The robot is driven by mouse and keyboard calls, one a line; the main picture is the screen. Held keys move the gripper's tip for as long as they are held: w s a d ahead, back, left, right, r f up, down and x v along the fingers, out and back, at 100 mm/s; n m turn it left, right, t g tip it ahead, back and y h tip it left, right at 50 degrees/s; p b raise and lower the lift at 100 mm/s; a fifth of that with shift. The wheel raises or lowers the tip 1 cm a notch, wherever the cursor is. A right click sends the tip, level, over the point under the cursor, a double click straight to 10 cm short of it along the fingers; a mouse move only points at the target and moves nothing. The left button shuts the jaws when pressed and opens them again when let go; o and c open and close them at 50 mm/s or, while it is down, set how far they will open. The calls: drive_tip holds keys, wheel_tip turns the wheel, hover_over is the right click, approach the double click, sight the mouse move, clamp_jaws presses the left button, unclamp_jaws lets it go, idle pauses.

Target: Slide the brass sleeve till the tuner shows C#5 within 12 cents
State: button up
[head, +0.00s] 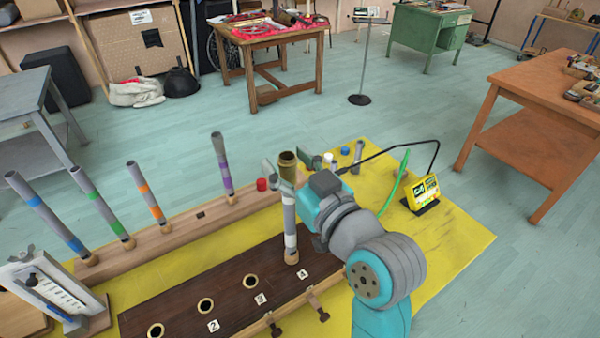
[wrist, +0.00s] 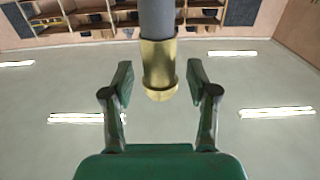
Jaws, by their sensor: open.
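The brass sleeve (head: 288,160) sits on the upper end of an upright grey tube with white bands (head: 289,215), which stands in the dark board by label 4. In the wrist view the brass sleeve (wrist: 158,72) shows between the fingers of my gripper (wrist: 160,82), with a visible gap on both sides. My gripper (head: 288,168) is open around the sleeve in the head view, reaching in from the right. The yellow tuner (head: 426,190) stands on the yellow mat to the right. Its display is lit, but its characters are too small to read surely.
The dark board (head: 180,293) has several empty ringed holes. A wooden rack (head: 180,232) behind it holds several banded tubes. A red cap (head: 262,184) and a blue cap (head: 345,150) are near the gripper. A black cable (head: 400,146) arches to the tuner.

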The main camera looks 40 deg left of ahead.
drive_tip(key=shift+w+a, duration=0.1)
drive_tip(key=shift+a, duration=0.15)
clamp_jaws()
drive_tip(key=shift+r, duration=0.45)
idle(0.3)
drive_tip(key=shift+c, duration=0.3)
unclamp_jaws()
